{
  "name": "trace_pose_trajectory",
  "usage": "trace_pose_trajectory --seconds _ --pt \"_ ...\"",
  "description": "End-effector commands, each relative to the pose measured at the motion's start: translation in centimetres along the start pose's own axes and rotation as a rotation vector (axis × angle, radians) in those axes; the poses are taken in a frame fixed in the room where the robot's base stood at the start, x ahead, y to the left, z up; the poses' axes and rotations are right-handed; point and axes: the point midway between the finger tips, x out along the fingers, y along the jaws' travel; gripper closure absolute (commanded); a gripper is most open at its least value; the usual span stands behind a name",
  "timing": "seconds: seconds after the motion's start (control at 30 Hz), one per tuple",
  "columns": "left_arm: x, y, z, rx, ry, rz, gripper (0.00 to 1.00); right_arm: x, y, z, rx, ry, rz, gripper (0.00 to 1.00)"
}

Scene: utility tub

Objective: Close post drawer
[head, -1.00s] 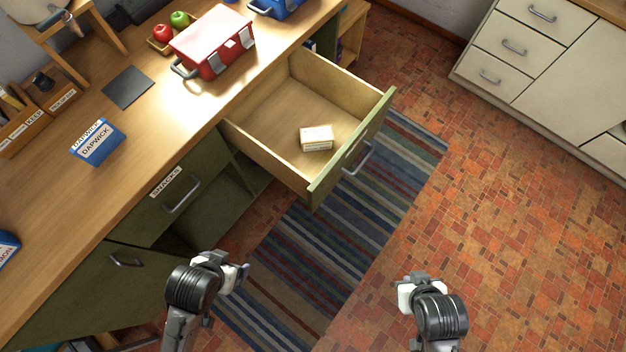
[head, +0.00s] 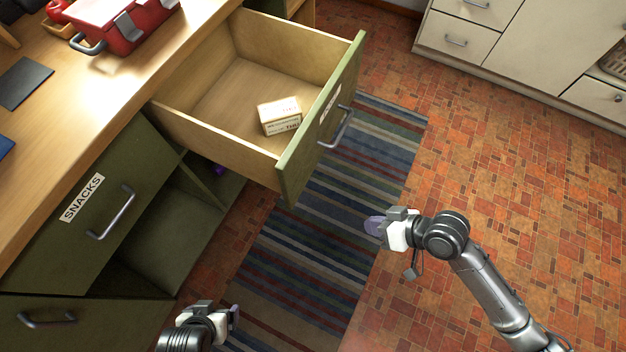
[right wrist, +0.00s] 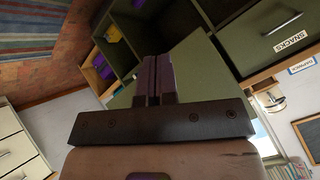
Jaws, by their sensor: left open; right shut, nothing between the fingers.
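The open drawer (head: 283,159) sticks out from the green counter, with a green front, a metal handle (head: 337,128) and a white label that is too slanted to read surely. A small cream box (head: 279,116) lies inside it. My right gripper (head: 374,226) is shut and empty, to the right of and nearer than the drawer front, apart from it. Its fingers (right wrist: 154,78) also show in the right wrist view. My left gripper (head: 234,314) is open at the bottom, below the drawer and apart from it.
A drawer labelled SNACKS (head: 110,213) is shut at left, beside an open cubby. A red toolbox-like case (head: 122,24) stands on the wooden counter (head: 95,90). A striped rug (head: 310,240) lies on the brick floor. White cabinets (head: 520,50) stand at the back right.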

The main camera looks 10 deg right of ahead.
Motion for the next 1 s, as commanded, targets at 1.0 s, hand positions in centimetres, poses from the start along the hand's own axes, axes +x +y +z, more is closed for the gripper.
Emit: trace_pose_trajectory --seconds 1.0 --pt "0.9 0.0 0.3 0.000 0.000 0.000 0.09 2.2 -3.6 -11.8 0.912 0.397 -0.640 1.00"
